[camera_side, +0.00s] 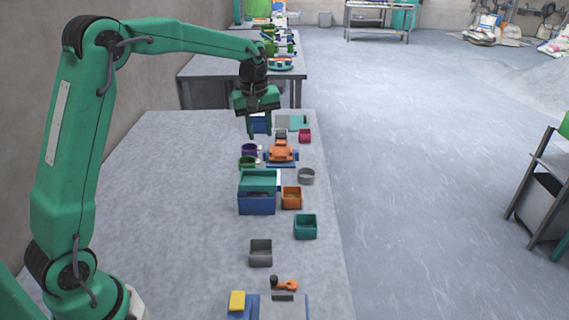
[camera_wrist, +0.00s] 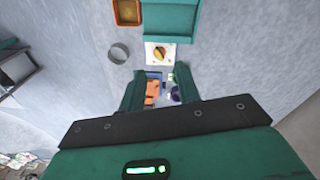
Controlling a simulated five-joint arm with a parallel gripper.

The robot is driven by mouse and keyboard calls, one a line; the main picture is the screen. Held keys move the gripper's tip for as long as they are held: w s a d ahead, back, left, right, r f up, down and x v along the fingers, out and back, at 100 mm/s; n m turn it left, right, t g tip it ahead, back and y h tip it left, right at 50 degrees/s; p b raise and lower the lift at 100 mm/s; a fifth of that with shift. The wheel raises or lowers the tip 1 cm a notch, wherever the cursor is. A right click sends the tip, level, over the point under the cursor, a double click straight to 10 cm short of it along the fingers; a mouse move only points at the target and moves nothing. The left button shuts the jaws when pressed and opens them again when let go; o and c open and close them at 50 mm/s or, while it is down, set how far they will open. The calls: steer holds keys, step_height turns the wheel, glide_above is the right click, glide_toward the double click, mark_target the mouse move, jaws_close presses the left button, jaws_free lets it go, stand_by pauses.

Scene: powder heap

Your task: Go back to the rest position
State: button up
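My gripper (camera_side: 260,135) hangs from my green arm above the far part of the grey table (camera_side: 180,230), pointing down. In the wrist view its two fingers (camera_wrist: 161,71) stand apart with nothing held between them. Beyond and below them I see an orange thing and a purple cup (camera_wrist: 175,94). A white square plate (camera_wrist: 149,60) with a small yellow and brown heap (camera_wrist: 158,53) lies past the fingertips. In the side view that plate is mostly hidden behind a teal box.
A teal box (camera_side: 259,181) sits on a blue box (camera_side: 257,204). Near them are an orange bin (camera_side: 291,197), a teal bin (camera_side: 305,227), a grey bin (camera_side: 261,253), a grey ring (camera_side: 307,176) and an orange device (camera_side: 283,153). The left of the table is clear.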

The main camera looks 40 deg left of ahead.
steer(key=s+d+r+m+t, duration=0.1)
steer(key=s+d+r+m, duration=0.25)
steer(key=s+r, duration=0.35)
steer(key=s+d+f+m+t, duration=0.1)
steer(key=s+d+m, duration=0.2)
steer(key=s, duration=0.7)
steer(key=s+d+f+m+t, duration=0.1)
steer(key=s+m, duration=0.4)
steer(key=s, duration=0.6)
steer(key=shift+s+d+t, duration=0.3)
steer(key=shift+d+t, duration=0.4)
steer(key=shift+d, duration=0.25)
